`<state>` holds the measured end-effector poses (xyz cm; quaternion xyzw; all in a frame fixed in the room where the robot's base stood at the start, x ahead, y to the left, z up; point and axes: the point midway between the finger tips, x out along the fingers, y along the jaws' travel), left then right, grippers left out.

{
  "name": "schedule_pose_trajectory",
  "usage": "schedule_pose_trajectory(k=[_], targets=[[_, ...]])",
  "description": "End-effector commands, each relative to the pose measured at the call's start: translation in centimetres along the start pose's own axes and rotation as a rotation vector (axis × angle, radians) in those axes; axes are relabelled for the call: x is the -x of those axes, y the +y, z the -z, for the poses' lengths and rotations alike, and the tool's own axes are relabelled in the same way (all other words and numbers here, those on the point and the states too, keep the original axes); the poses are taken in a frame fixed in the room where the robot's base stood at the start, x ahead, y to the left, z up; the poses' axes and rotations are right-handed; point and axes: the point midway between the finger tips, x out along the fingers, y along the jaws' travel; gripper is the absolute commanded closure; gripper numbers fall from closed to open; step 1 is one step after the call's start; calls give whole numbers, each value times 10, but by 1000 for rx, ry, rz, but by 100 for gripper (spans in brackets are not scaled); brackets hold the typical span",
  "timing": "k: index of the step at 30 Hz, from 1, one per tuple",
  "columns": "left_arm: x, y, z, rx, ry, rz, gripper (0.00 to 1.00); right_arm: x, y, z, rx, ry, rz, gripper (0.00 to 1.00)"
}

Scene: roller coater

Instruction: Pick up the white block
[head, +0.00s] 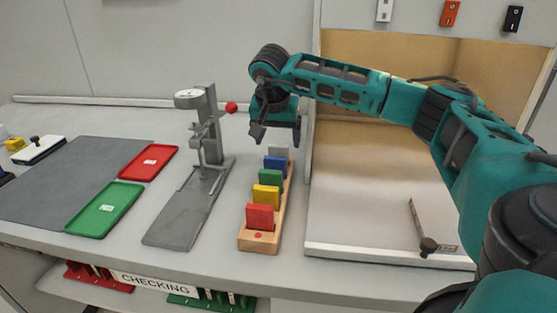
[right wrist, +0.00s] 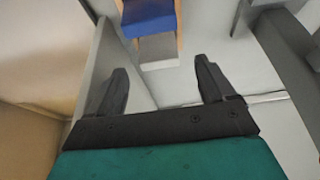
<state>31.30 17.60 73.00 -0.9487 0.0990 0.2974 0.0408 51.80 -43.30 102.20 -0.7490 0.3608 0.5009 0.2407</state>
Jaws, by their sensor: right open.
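The white block (head: 278,152) stands at the far end of a wooden rack (head: 243,243), behind a blue block (head: 274,165). It looks pale grey in this light. My right gripper (head: 277,136) is open and empty, pointing down above the far end of the rack. In the right wrist view, the white block (right wrist: 158,48) lies just beyond the two spread fingertips (right wrist: 162,75), in line with the gap between them. The blue block (right wrist: 149,18) is beyond it. No finger visibly touches the white block. My left gripper is out of view.
Green (head: 271,180), yellow (head: 265,197) and red (head: 260,217) blocks fill the rack's nearer places. A grey gauge stand (head: 205,140) with a red knob is close on the left. A panel (head: 310,140) edges the booth on the right. Red (head: 150,162) and green (head: 105,210) trays lie farther left.

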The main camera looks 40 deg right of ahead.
Motion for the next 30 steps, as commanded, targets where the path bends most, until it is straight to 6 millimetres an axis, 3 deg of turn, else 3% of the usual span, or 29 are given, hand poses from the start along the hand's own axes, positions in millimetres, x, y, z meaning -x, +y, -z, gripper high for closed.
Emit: schedule_pose_trajectory(k=[12,21,30], targets=[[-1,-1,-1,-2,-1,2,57,-50,1,-5,1,-2,-1,17],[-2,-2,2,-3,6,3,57,-55,1,-5,1,0,1,17],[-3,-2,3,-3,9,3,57,-54,1,-4,0,0,1,45]])
